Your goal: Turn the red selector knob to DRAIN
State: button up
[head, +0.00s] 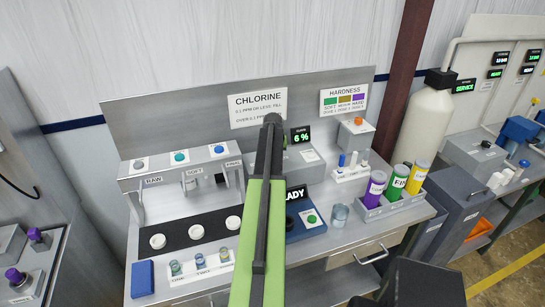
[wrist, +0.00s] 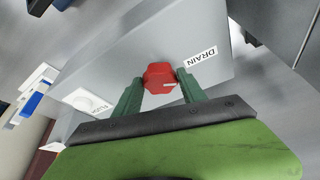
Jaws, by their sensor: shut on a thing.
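The red selector knob (wrist: 160,76) shows in the wrist view on a grey box (wrist: 140,45). My gripper (wrist: 161,88) has its two green fingers on either side of the knob, shut on it. A short white mark shows on the knob's lower right part. A white DRAIN label (wrist: 198,57) lies to the right of and a little above the knob.
In the head view a display (head: 300,135) reads 6%. Purple, green and yellow bottles (head: 397,182) stand in a grey tray at the right. A rack (head: 180,160) with buttons and several vials (head: 200,263) are at the left. A clear cup (head: 339,213) stands near the front.

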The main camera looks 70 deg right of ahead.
jog(key=o, duration=1.4)
jog(key=shift+c, duration=0.2)
jog(key=shift+r, duration=0.1)
jog(key=p+v, duration=1.6)
jog(key=v, duration=0.1)
jog(key=shift+a, duration=0.25)
jog(key=shift+s, duration=0.1)
